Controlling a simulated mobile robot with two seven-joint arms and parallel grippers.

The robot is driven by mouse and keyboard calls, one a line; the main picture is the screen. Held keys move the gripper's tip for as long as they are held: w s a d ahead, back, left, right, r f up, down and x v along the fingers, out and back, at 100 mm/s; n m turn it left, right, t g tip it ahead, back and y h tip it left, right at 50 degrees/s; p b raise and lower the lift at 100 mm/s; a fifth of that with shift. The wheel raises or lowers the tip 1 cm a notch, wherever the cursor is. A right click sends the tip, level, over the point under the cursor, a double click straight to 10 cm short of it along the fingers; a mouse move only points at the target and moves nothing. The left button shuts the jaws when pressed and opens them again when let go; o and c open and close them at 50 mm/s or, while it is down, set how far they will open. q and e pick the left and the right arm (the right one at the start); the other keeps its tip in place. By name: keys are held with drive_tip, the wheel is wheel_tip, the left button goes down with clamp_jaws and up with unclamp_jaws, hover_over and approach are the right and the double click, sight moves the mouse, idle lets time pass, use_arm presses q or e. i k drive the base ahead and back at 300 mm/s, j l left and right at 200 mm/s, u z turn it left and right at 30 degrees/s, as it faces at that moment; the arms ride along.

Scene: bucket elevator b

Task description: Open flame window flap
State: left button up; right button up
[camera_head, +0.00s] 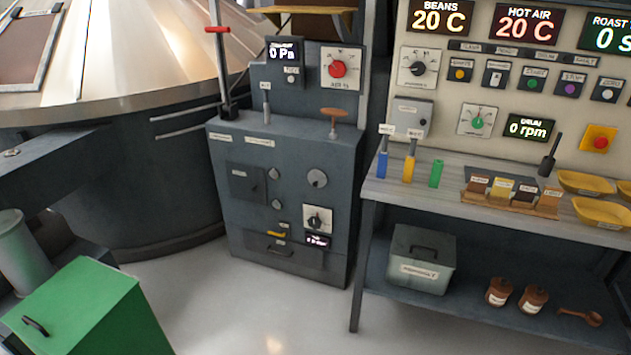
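A dark grey burner cabinet (225,235) stands on the floor in the middle of the view. On the left of its front is a square dark flap (248,184) with a small light label or grip near its upper middle. The flap appears to lie flat against the front, so it looks closed. Its label is too small to read, so I cannot be sure it is the flame window flap. Two small round knobs (274,174) sit just right of it. Neither of my grippers is in view.
A round gauge (317,178) and a black dial (317,219) are on the cabinet front. A workbench (450,190) stands right. A green box (85,310) is at lower left. The floor before the cabinet is clear.

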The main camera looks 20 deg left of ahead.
sight(317, 179)
drive_tip(key=i+j+u, duration=0.3)
drive_tip(key=i+j, duration=0.25)
drive_tip(key=i+j+u, duration=0.35)
drive_tip(key=i, duration=0.3)
